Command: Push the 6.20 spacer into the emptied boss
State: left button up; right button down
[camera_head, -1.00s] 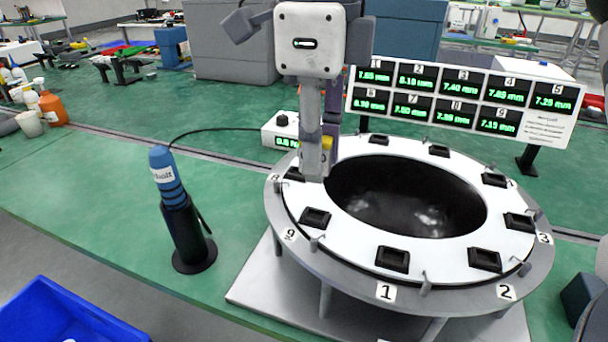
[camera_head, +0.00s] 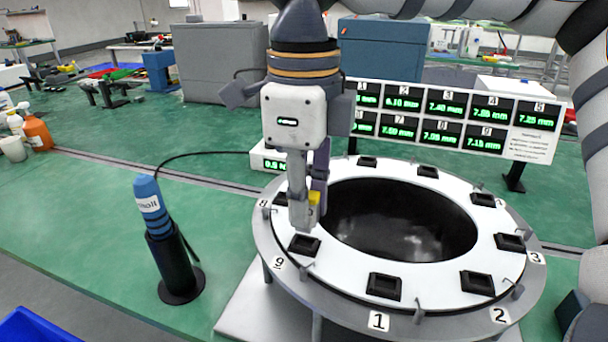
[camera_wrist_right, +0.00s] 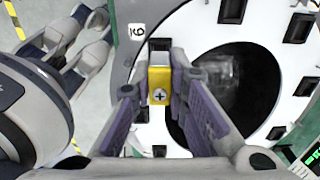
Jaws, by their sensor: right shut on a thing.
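My right gripper (camera_head: 304,212) points down over the left part of the white ring, near the sockets by labels 8 and 9. It is shut on a yellow block (camera_head: 315,197), which also shows between the fingers in the right wrist view (camera_wrist_right: 159,82) with a cross-head screw mark on it. I cannot read a size on the block. The ring (camera_head: 345,277) carries several black square bosses, such as the one near label 9 (camera_head: 304,245). A boss behind the gripper is partly hidden. I cannot tell whether the block touches a boss. My left gripper is not in view.
A display board (camera_head: 440,118) with green millimetre readings stands behind the ring. A blue-and-black tool stands in a holder (camera_head: 172,250) on the left, its cable running to a small readout box (camera_head: 266,157). Small upright pins stand around the ring. Green bench is free between holder and ring.

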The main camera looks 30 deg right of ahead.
jog(key=shift+f, duration=0.45)
jog(key=shift+f, duration=1.1)
dwell(1.0)
jog(key=c, duration=1.5)
grip_release()
notch_tip(320, 180, up, 12)
